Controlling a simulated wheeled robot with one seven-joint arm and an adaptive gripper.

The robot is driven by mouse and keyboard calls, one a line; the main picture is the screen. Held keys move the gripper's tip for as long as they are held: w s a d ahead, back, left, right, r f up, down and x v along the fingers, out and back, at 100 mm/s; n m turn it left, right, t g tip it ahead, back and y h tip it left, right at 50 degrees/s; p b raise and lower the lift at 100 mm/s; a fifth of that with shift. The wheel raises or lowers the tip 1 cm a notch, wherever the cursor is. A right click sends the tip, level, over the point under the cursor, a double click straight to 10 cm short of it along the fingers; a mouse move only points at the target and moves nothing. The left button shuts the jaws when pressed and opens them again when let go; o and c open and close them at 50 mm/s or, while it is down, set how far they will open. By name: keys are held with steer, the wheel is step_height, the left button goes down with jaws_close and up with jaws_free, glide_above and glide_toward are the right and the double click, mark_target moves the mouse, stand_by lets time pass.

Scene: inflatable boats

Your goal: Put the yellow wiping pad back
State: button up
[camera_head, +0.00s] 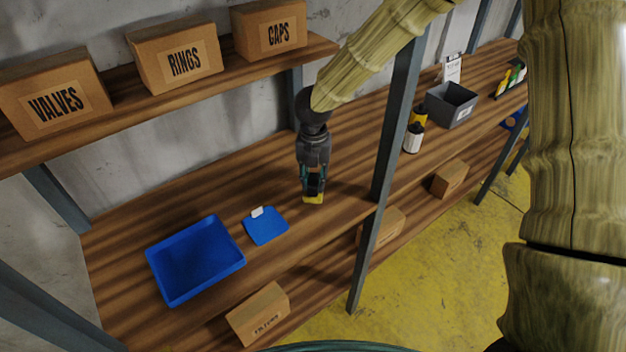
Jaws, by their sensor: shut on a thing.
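The yellow wiping pad (313,199) is at the tip of my gripper (313,188), which is shut on it. The gripper points down over the wooden shelf board. I cannot tell whether the pad touches the board or hangs just above it. Most of the pad is hidden by the fingers. A flat blue mat (266,227) with a small white tag (257,212) lies on the board to the left of the pad. A blue tray (196,262), which looks empty, lies further left.
A grey upright post (397,125) stands just right of my gripper. Boxes marked VALVES (54,98), RINGS (178,58) and CAPS (271,29) stand on the upper shelf. A grey bin (451,105) and a white-and-yellow canister (413,136) stand right of the post. Bare board lies around the mat.

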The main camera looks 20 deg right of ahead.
mark_target(314, 185)
steer(key=shift+w+d+f, duration=0.1)
steer(key=shift+w+d, duration=0.05)
steer(key=shift+w, duration=0.4)
steer(key=shift+s+f+p, duration=0.15)
steer(key=shift+f+p, duration=0.45)
steer(key=shift+f, duration=0.05)
steer(key=shift+f+p, duration=0.35)
steer(key=shift+f, duration=0.75)
steer(key=o, duration=0.9)
steer(key=shift+r, duration=0.1)
step_height(314, 185, up, 12)
steer(key=b, duration=0.4)
